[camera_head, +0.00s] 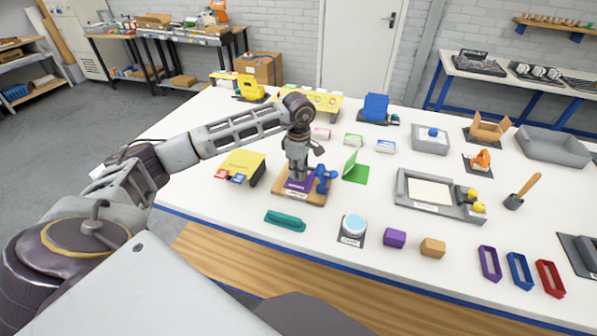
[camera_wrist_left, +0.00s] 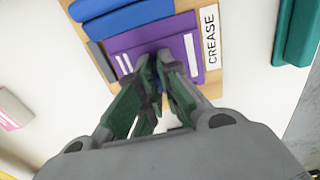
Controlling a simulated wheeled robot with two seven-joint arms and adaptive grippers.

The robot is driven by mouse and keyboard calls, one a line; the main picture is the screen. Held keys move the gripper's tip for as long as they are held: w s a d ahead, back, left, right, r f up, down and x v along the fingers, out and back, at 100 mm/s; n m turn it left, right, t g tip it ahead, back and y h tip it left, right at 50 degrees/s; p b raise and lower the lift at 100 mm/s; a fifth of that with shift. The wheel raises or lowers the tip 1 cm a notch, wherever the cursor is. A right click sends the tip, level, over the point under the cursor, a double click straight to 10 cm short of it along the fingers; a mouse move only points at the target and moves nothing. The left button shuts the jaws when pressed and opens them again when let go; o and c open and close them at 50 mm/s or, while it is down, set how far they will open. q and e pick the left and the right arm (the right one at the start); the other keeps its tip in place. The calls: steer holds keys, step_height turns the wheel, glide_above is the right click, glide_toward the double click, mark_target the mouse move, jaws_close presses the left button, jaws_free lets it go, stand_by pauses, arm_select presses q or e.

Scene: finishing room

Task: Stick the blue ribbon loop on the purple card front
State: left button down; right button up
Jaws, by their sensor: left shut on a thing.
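The purple card (camera_head: 299,184) lies on a wooden board (camera_head: 312,198) on the white table; it also shows in the left wrist view (camera_wrist_left: 128,42), beside a CREASE label (camera_wrist_left: 211,35). My left gripper (camera_head: 297,178) points down over the card, and its fingertips (camera_wrist_left: 156,62) appear very close to the card's face. It is shut on a small blue thing, likely the blue ribbon loop (camera_wrist_left: 158,87), mostly hidden between the fingers. I cannot tell whether this touches the card. My right gripper is not in view.
A blue press-like tool (camera_head: 323,180) stands on the board's right. A yellow stand (camera_head: 242,165) with small red and blue pieces is to the left. A green folded card (camera_head: 356,169) stands to the right, and a teal bar (camera_head: 285,221) lies in front.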

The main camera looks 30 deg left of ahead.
arm_select(q)
steer(key=c, duration=1.2)
jaws_free()
steer(key=shift+r, duration=0.3)
steer(key=shift+r+p, duration=0.55)
steer(key=shift+r, duration=0.2)
steer(key=shift+r+p, duration=1.5)
steer(key=shift+r, duration=1.35)
steer(key=shift+r, duration=0.2)
steer(key=shift+f, duration=0.1)
